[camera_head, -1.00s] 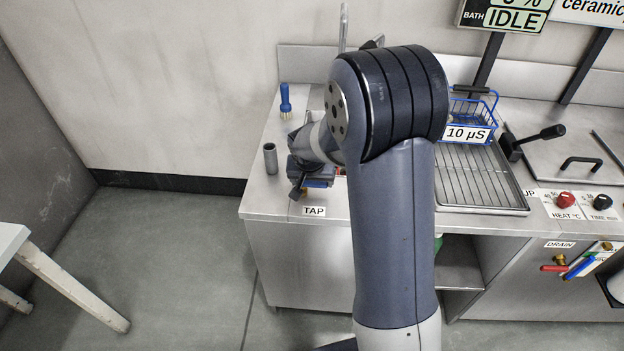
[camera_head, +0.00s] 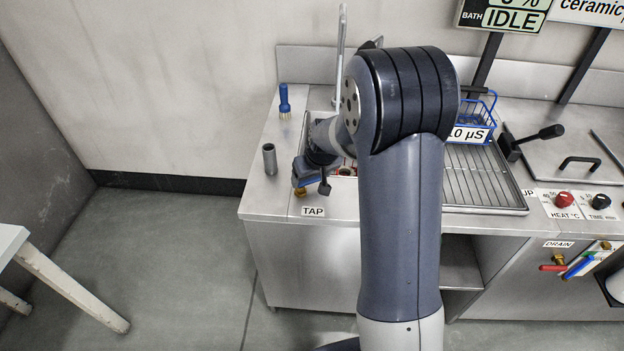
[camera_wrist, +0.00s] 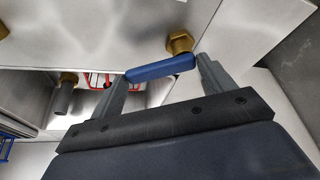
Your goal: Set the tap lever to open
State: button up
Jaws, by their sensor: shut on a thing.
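The tap lever (camera_wrist: 160,68) is a short blue bar joined to a brass hex fitting (camera_wrist: 180,42) in the wrist view. My gripper (camera_wrist: 165,69) is shut on the lever, with one grey finger at each end of the bar. In the head view my gripper (camera_head: 312,184) is at the front left of the steel bench, just above the TAP label (camera_head: 313,211). A bit of the brass fitting (camera_head: 300,193) shows beside it there. The lever is mostly hidden by my gripper in the head view.
A blue wire basket (camera_head: 477,112) and draining rack (camera_head: 478,178) are to the right.

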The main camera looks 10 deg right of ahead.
jog(key=n+b, duration=0.1)
jog(key=b, duration=0.1)
jog(key=w+n+y+b, duration=0.1)
jog(key=n, duration=0.1)
jog(key=shift+f+g+b, duration=0.3)
jog(key=shift+b, duration=0.1)
jog(key=n+b, duration=0.1)
jog(key=n+y+b, duration=0.1)
jog(key=n, duration=0.1)
jog(key=shift+w+a+r+g, duration=0.1)
jog(key=shift+w+g, duration=0.2)
jog(key=shift+w, duration=0.1)
jog(key=n, duration=0.1)
jog(key=n+y+b, duration=0.1)
jog(key=shift+w+a+r+n+g, duration=0.1)
jog(key=shift+w+a+n+g, duration=0.1)
jog(key=shift+w+n+g, duration=0.15)
jog(key=shift+w+a+r+n+g+b, duration=0.1)
jog(key=shift+n+g, duration=0.1)
jog(key=shift+n, duration=0.4)
jog(key=shift+w+a+f+n+g+b, duration=0.15)
jog(key=shift+n+g, duration=0.1)
jog(key=shift+n, duration=0.3)
jog(key=shift+a+r+n+g+b, duration=0.1)
jog(key=shift+r+n+g, duration=0.1)
jog(key=shift+n, duration=0.4)
jog(key=o, duration=1.4)
jog(key=shift+y, duration=0.3)
